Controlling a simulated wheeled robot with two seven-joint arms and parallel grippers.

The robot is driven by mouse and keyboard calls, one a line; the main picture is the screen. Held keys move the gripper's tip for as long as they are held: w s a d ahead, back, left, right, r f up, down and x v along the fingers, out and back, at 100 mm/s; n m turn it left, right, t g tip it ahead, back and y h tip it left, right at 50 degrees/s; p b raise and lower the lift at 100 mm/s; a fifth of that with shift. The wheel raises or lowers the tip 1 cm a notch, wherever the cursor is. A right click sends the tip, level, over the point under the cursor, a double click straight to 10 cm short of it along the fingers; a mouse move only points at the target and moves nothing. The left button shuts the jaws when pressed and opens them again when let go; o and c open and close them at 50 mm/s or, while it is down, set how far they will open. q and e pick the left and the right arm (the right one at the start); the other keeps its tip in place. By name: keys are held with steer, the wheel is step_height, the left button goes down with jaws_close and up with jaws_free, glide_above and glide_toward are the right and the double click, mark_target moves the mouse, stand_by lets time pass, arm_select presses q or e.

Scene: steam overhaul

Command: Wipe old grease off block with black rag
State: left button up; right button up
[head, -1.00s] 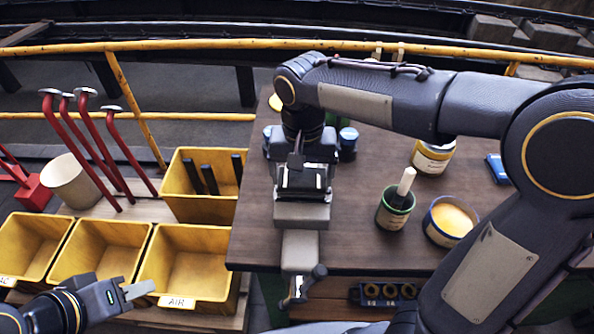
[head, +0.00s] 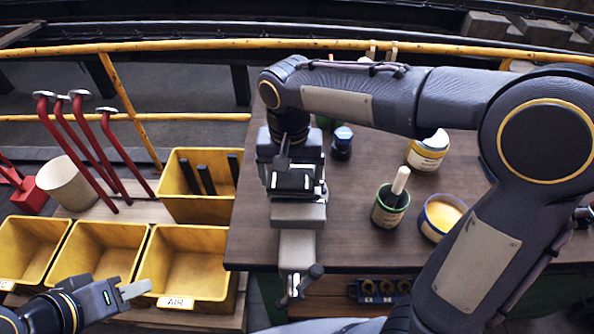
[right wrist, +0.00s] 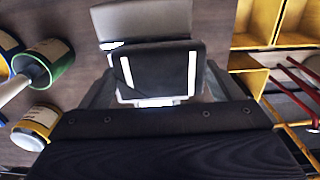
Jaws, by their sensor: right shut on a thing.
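My right gripper (head: 292,182) is over the grey vise (head: 297,247) at the left end of the workbench. In the right wrist view it is shut on a dark flat piece (right wrist: 160,72), seemingly the black rag, between two bright strips that look like its fingers. The rag lies close against the vise top; contact is not clear. The block cannot be made out; the rag, gripper and arm cover that spot. My left gripper (head: 135,290) is low at the left, in front of the yellow bins, with nothing visible in it; its finger gap is unclear.
Yellow bins (head: 190,265) and red-handled tools (head: 90,150) are left.

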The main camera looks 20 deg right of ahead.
mark_target(307, 178)
steer(key=shift+s+d, duration=0.25)
steer(key=shift+d, duration=0.55)
steer(key=shift+s+d, duration=0.2)
steer(key=shift+d, duration=0.55)
steer(key=shift+w+a+f+p, duration=0.1)
steer(key=shift+w+a+p, duration=0.1)
steer(key=shift+a, duration=0.6)
steer(key=shift+w+a+f+p, duration=0.1)
steer(key=shift+w+a+p, duration=0.1)
steer(key=shift+a, duration=0.6)
steer(key=shift+s, duration=0.1)
steer(key=shift+r+p, duration=0.5)
steer(key=shift+r, duration=0.05)
steer(key=r+p, duration=0.1)
steer(key=r, duration=0.1)
steer(key=d+r+p, duration=0.1)
steer(key=r+p, duration=0.3)
steer(key=shift+s+d+r, duration=0.1)
steer(key=shift+d, duration=0.2)
steer(key=shift+s, duration=0.1)
